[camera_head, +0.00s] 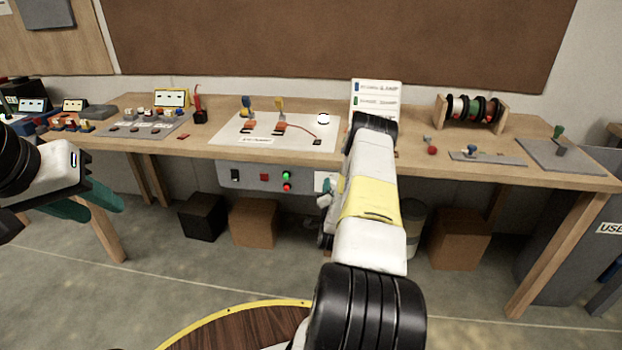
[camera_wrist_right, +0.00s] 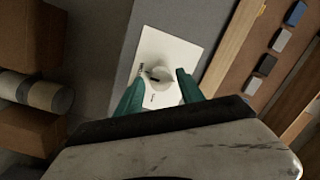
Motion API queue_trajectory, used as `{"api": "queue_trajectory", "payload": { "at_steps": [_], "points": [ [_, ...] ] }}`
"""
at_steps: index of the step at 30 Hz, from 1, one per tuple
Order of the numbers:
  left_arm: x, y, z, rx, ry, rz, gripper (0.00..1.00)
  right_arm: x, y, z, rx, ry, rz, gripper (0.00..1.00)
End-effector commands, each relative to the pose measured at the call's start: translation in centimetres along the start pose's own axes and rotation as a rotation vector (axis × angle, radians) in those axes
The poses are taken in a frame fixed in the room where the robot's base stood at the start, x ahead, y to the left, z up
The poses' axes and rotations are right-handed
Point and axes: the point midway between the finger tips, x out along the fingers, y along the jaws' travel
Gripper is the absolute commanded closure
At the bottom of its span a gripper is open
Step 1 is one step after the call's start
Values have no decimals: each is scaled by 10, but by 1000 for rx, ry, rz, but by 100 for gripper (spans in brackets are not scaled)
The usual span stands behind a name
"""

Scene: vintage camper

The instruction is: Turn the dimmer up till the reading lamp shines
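The dimmer is a white plate (camera_wrist_right: 185,48) with a round pale knob (camera_wrist_right: 158,72) carrying a dark mark. In the head view the plate (camera_head: 320,181) shows at the right end of the grey panel under the bench edge, partly hidden by my right arm. My right gripper (camera_wrist_right: 160,85) is open, its teal fingers on either side of the knob; I cannot tell whether they touch it. A small white dome (camera_head: 323,119), bright on top, sits on the white board; I cannot tell whether it is the reading lamp. My left gripper (camera_head: 95,205) is open and empty at the left.
The grey panel (camera_head: 250,180) also bears a black switch (camera_head: 235,175), a red button (camera_head: 264,177) and green and red lights (camera_head: 286,181). The wooden bench (camera_head: 410,150) holds a lettered card (camera_head: 376,95) and a spool rack (camera_head: 472,110). Boxes (camera_head: 254,222) stand below.

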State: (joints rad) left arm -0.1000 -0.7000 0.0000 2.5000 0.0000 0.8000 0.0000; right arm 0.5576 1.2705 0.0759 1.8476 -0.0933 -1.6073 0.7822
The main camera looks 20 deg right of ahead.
Motion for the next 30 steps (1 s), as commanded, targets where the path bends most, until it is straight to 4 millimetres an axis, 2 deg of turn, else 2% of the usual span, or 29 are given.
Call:
{"api": "queue_trajectory", "payload": {
  "at_steps": [11,14,24,30],
  "points": [
    [0,0,0,0,0,0,64,-2,0,-1,-1,3,-1,47],
    [0,0,0,0,0,0,64,-11,0,-1,-2,1,1,47],
    [0,0,0,0,0,0,64,-66,1,0,-1,1,2,47],
    [0,0,0,0,0,0,64,-78,0,0,-1,2,-1,47]
  ]
}}
